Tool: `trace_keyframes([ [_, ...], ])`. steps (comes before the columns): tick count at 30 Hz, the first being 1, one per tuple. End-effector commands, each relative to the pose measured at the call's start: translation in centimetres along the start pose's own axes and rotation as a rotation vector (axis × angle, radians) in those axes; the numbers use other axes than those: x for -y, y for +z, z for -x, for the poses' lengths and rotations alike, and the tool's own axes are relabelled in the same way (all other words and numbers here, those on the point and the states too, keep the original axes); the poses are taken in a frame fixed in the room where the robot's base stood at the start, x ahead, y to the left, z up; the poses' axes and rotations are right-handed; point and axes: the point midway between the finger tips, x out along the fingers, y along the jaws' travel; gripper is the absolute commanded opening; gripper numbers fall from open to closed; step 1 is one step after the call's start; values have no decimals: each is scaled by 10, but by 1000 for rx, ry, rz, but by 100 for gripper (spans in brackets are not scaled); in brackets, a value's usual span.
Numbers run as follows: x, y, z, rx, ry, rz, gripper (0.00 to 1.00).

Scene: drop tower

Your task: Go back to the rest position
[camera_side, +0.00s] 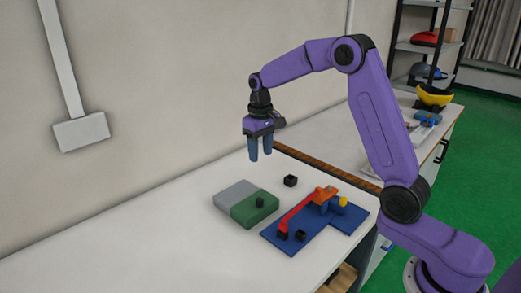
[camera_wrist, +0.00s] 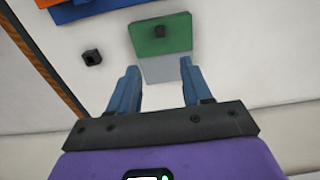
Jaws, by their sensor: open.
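My gripper (camera_side: 260,157) hangs above the white table, pointing down, with nothing between its fingers. In the wrist view my gripper (camera_wrist: 158,75) shows two blue fingers set apart, with the table surface visible between them. A purple arm of mine reaches up and over from the right side of the side view. The gripper is clear of all the objects below it.
A grey and green block (camera_side: 245,203) bears a small black cube (camera_side: 260,202). Another black cube (camera_side: 290,181) lies on the table. A blue base (camera_side: 315,230) carries a red ramp (camera_side: 296,212), an orange piece and a yellow part. The left table is bare.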

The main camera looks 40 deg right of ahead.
Motion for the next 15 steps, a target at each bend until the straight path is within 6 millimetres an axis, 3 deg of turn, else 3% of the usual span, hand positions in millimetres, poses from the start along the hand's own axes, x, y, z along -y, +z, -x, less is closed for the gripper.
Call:
trace_keyframes([
  [8,4,3,1,-1,0,14,49],
  [15,43,34,12,-7,0,149,49],
])
